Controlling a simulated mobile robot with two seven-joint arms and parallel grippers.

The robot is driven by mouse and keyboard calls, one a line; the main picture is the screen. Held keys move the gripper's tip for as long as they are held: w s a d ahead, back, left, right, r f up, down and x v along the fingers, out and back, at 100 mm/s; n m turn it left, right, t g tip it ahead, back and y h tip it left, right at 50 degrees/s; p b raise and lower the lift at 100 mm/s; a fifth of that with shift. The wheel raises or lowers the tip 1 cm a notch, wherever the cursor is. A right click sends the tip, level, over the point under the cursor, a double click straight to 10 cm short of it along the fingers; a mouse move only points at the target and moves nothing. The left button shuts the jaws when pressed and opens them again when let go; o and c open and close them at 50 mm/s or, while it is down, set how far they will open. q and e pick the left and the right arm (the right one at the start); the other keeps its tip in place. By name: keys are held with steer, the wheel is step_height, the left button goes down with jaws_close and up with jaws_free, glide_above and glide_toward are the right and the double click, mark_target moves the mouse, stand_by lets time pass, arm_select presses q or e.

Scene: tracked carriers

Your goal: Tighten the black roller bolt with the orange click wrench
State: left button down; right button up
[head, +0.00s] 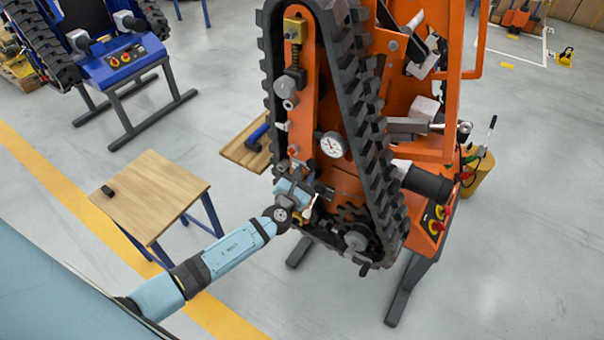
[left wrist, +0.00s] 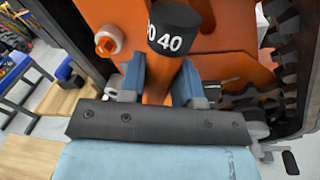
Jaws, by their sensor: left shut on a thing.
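My left gripper (head: 303,194) reaches in from the left to the lower part of the orange tracked carrier's near side (head: 345,175). In the left wrist view its two blue fingers (left wrist: 162,84) are shut on the orange handle of the click wrench (left wrist: 160,92). The wrench's black end (left wrist: 175,28) carries white numbers, "40" among them, and stands up above the fingers. The wrench's far end is hidden. In the head view the wrench is too small and covered to make out well. I cannot tell which part is the black roller bolt. My right gripper is not in view.
A black rubber track (head: 362,95) loops around the carrier's side, close to my gripper. A dial gauge (head: 332,145) sits just above it. A wooden table (head: 152,195) with a small black item stands left. A blue carrier (head: 122,60) stands at back left. The floor between is clear.

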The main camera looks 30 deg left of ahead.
arm_select(q)
steer(key=shift+d+f+m, duration=0.3)
steer(key=shift+d+m, duration=0.2)
steer(key=shift+d, duration=0.2)
steer(key=shift+s+d+f+m+b, duration=0.1)
steer(key=shift+d+f+m+b, duration=0.2)
steer(key=shift+d+f+m, duration=0.3)
steer(key=shift+r, duration=0.2)
